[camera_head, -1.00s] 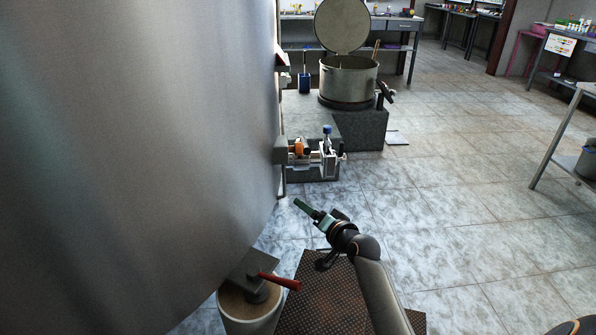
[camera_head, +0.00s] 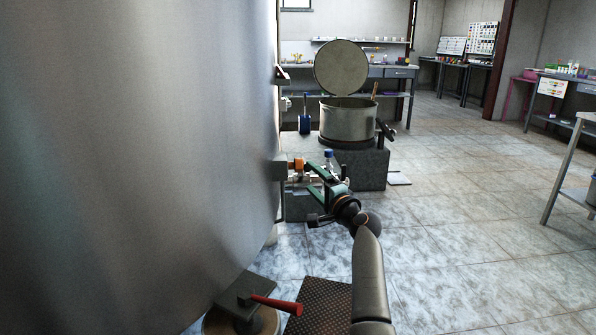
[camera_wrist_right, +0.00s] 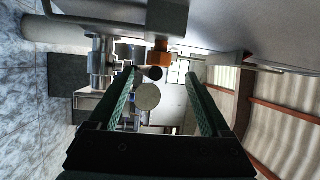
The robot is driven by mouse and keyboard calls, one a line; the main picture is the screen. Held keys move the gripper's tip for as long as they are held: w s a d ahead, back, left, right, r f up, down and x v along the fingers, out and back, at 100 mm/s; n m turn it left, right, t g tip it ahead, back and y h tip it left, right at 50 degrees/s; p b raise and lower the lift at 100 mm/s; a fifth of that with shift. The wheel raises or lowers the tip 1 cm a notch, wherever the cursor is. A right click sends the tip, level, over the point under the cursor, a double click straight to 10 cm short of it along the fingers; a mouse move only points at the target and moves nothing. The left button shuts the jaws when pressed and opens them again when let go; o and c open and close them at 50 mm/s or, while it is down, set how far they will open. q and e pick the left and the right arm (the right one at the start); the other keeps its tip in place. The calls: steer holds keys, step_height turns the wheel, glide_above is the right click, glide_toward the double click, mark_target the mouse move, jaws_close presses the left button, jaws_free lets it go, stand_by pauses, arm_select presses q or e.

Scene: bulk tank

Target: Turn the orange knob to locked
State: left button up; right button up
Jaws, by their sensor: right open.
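The orange knob (camera_head: 298,164) sits on a bracket at the side of the large steel tank (camera_head: 140,150). In the right wrist view the orange knob (camera_wrist_right: 159,56) is at the top centre, with a dark round end below it. My right gripper (camera_head: 307,177) is close beside the knob. Its two green fingers are spread wide, also in the right wrist view (camera_wrist_right: 160,76), with nothing gripped between them. The knob appears just beyond the fingertips; I cannot tell whether they touch it. My left gripper is not in view.
Metal fittings and a blue-capped part (camera_head: 328,155) sit beside the knob. A lidded steel pot (camera_head: 348,120) stands on a dark block behind. The tiled floor (camera_head: 450,200) to the right is clear.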

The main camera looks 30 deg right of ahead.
mark_target(302, 168)
steer(key=w+b, duration=0.1)
steer(key=w, duration=0.1)
steer(key=w+b, duration=0.2)
steer(key=w, duration=0.1)
steer(key=w+b, duration=0.1)
steer(key=w, duration=0.2)
steer(key=shift+w+d+r, duration=0.15)
steer(key=shift+d+r, duration=0.1)
steer(key=shift+w+r+b, duration=0.1)
steer(key=shift+w+b, duration=0.25)
